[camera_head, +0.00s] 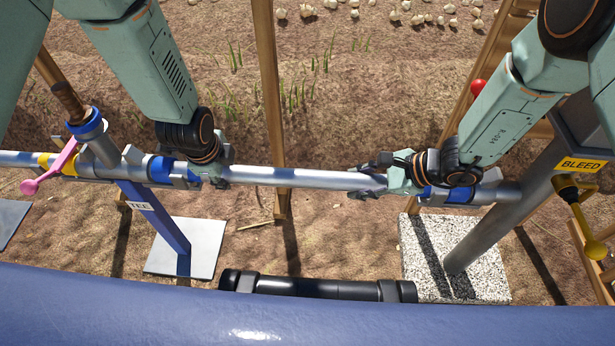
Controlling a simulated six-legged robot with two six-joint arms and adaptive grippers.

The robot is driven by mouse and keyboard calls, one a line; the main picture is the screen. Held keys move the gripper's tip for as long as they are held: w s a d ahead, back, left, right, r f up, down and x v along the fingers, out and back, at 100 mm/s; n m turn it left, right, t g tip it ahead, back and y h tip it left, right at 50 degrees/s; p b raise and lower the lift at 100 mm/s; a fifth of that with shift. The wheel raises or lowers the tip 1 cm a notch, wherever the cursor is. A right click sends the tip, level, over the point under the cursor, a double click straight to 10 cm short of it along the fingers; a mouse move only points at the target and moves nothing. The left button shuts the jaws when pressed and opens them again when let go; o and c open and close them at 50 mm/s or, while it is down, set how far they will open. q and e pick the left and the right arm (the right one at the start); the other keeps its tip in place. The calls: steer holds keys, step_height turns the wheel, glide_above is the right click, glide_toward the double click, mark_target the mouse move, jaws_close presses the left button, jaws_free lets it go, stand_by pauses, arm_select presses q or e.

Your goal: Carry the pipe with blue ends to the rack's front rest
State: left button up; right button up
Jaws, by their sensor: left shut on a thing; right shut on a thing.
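The grey pipe with blue ends (290,177) lies roughly level across the middle of the view. Its left blue end (160,170) is beside the fitting on the blue TEE stand, and its right blue end (447,195) is beside the grey fitting of the BLEED post. I cannot tell whether the ends touch these fittings. My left gripper (220,170) is shut on the pipe near its left end. My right gripper (372,182) is shut on it nearer the right end. I cannot make out which part is the rack's front rest.
The TEE stand (160,218), with a pink lever (52,167), is at left. The BLEED post (487,232), with a yellow handle (580,225), is at right on a speckled slab (420,255). A wooden post (268,85) stands behind the pipe. A black pipe (318,287) lies in front.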

arm_select(q)
jaws_close()
arm_select(e)
jaws_close()
arm_select(q)
steer(key=shift+r, duration=0.15)
arm_select(e)
steer(key=shift+r, duration=0.1)
